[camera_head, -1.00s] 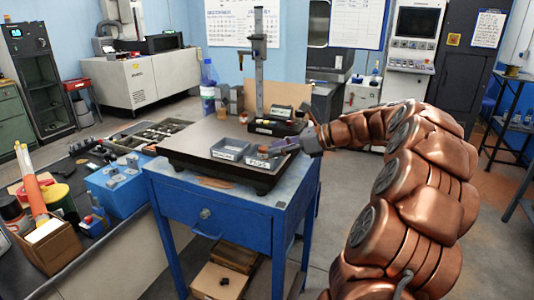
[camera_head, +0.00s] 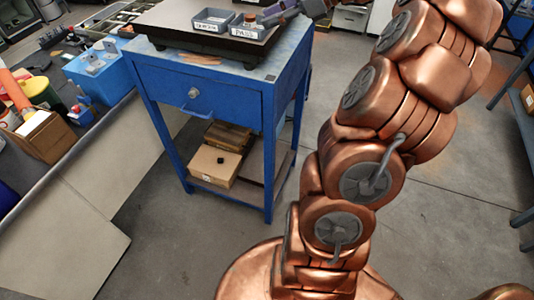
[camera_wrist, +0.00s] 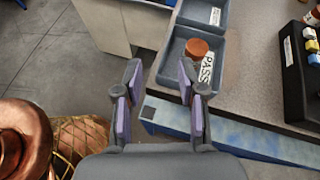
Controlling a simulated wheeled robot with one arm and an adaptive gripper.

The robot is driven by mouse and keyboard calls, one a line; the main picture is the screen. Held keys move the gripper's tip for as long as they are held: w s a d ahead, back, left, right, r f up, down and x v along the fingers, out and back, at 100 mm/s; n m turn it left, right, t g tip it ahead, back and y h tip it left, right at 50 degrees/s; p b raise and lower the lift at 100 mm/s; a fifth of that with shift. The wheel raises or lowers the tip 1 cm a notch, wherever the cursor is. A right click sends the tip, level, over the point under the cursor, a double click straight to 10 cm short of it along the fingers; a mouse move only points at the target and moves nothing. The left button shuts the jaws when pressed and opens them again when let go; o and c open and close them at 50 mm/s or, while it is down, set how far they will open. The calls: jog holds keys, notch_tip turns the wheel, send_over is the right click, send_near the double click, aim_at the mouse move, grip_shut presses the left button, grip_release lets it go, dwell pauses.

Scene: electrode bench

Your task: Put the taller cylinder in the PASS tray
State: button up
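The PASS tray (camera_wrist: 172,62) is a small grey open bin with a white label, in the wrist view just beyond my fingertips. It also shows at the top of the head view (camera_head: 254,32). A copper-coloured cylinder (camera_wrist: 198,47) is inside it, near the label; I cannot tell whether it stands upright or leans. Its top shows in the head view too (camera_head: 250,17). My gripper (camera_wrist: 160,76) is open and empty, its two purple-padded fingers apart, at the tray's near side. In the head view my gripper (camera_head: 280,12) is beside the tray's right side.
A second grey tray (camera_wrist: 222,34) adjoins the PASS tray. Both are on a dark plate on a blue bench (camera_head: 200,93). A black rack with small coloured parts (camera_wrist: 292,70) is at the wrist view's right. A box (camera_head: 213,168) is on the lower shelf. Floor surrounds the bench.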

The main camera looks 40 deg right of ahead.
jog(key=s+a+f+n+g+h, duration=0.1)
jog(key=s+a+f+n+g, duration=0.25)
jog(key=a, duration=0.45)
jog(key=s+a+f+n+g, duration=0.25)
jog(key=a+n, duration=0.25)
jog(key=a, duration=0.3)
jog(key=s+a+f+n+g+h, duration=0.15)
jog(key=s+a+n, duration=0.25)
jog(key=a, duration=0.4)
jog(key=s+f+n+g+h, duration=0.1)
jog(key=s+f+n+h, duration=0.1)
jog(key=s, duration=0.4)
jog(key=s+f+n+g+h, duration=0.1)
jog(key=s+f+n+h, duration=0.1)
jog(key=s+f+n, duration=0.3)
jog(key=s+a+f+n+g+h, duration=0.1)
jog(key=s+f+n+h, duration=0.1)
jog(key=s+n, duration=0.4)
jog(key=s+f, duration=0.1)
jog(key=s, duration=0.2)
jog(key=shift+f, duration=0.15)
jog(key=shift+s+a+h, duration=0.1)
jog(key=shift+h, duration=0.15)
notch_tip(320, 180, up, 4)
jog(key=p, duration=0.4)
